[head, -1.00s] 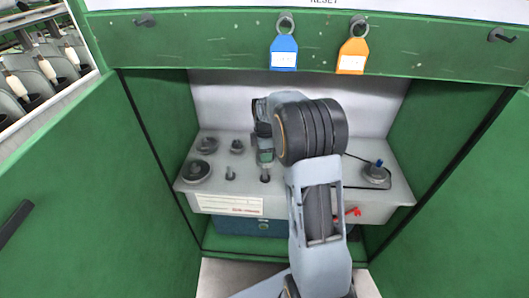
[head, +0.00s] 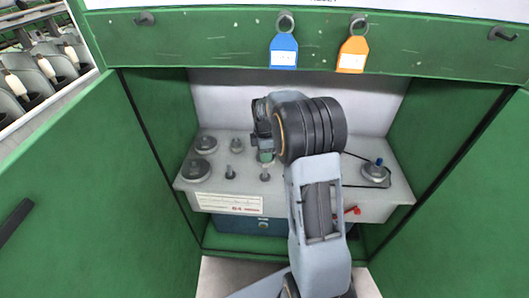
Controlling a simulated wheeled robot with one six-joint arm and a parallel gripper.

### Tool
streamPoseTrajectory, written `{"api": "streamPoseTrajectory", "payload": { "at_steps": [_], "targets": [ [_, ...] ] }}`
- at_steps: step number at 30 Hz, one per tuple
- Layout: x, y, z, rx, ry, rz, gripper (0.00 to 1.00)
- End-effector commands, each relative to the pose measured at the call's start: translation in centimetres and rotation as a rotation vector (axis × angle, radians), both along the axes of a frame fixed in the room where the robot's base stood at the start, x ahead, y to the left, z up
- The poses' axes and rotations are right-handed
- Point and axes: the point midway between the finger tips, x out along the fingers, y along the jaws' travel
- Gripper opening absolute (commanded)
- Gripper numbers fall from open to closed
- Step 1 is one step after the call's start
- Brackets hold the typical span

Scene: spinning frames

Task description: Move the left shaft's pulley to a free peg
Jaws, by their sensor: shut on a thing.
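My gripper (head: 265,157) points down above the grey deck inside the cabinet, and its jaws are small in the head view. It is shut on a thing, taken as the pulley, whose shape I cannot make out. A short bare peg (head: 265,173) stands just below and in front of the gripper. Another bare peg (head: 231,173) stands to its left, and a peg with a dark base (head: 236,146) stands behind that. The right shaft (head: 376,171) has a blue top and a thin black belt (head: 360,181). The left shaft is not visible; my arm covers the deck's middle.
Two round grey pulleys lie on the deck's left, one behind (head: 206,144) and one in front (head: 198,170). A red lever (head: 350,211) is on the deck's front. Open green doors flank the bay; blue (head: 284,51) and orange (head: 352,54) tags hang above.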

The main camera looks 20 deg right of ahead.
Motion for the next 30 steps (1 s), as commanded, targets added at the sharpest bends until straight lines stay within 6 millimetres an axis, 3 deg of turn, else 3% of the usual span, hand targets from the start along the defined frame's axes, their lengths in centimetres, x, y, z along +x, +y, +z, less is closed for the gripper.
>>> {"api": "streamPoseTrajectory", "payload": {
  "at_steps": [30],
  "targets": [
    [0.0,0.0,-2.4,0.000,0.000,0.000,0.11]
  ]
}}
